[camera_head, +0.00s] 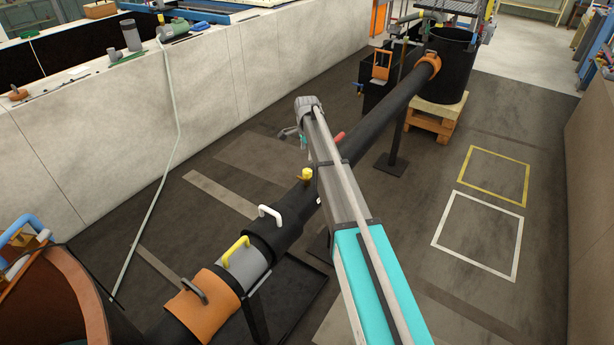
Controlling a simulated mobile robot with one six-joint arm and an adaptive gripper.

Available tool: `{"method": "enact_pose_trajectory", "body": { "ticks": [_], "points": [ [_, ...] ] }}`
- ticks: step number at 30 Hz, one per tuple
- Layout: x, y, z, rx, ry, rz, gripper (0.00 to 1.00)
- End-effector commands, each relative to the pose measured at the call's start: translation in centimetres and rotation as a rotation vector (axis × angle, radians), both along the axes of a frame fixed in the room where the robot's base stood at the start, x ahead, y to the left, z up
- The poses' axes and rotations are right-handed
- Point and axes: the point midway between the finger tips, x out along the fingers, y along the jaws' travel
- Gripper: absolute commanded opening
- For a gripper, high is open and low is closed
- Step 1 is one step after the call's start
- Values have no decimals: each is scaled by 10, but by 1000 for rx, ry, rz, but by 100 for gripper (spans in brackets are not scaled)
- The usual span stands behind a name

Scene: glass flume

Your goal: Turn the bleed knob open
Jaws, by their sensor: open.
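A small yellow knob (305,174) stands on top of the long black pipe (362,132), just left of my arm; it looks like the bleed knob, but its turn position is too small to read. My gripper (288,133) shows only partly at the far end of my arm, up and left of the yellow knob and apart from it. It is open, with nothing seen in it; the arm hides part of it. A red handle (339,137) sticks out beside the arm. The arm also covers part of the pipe.
White (270,214) and yellow (235,250) handles, an orange collar (203,303) and a dark lever (194,289) sit along the near pipe. A pale wall (200,90) runs at left. A black tank (440,65) stands on a pallet at back. Floor at right is clear.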

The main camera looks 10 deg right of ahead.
Motion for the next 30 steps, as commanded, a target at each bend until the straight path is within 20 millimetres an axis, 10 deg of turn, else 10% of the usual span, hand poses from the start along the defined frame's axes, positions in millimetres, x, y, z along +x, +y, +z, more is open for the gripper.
{"method": "enact_pose_trajectory", "body": {
  "ticks": [30],
  "points": [
    [0,0,-82,0,0,0,87]
  ]
}}
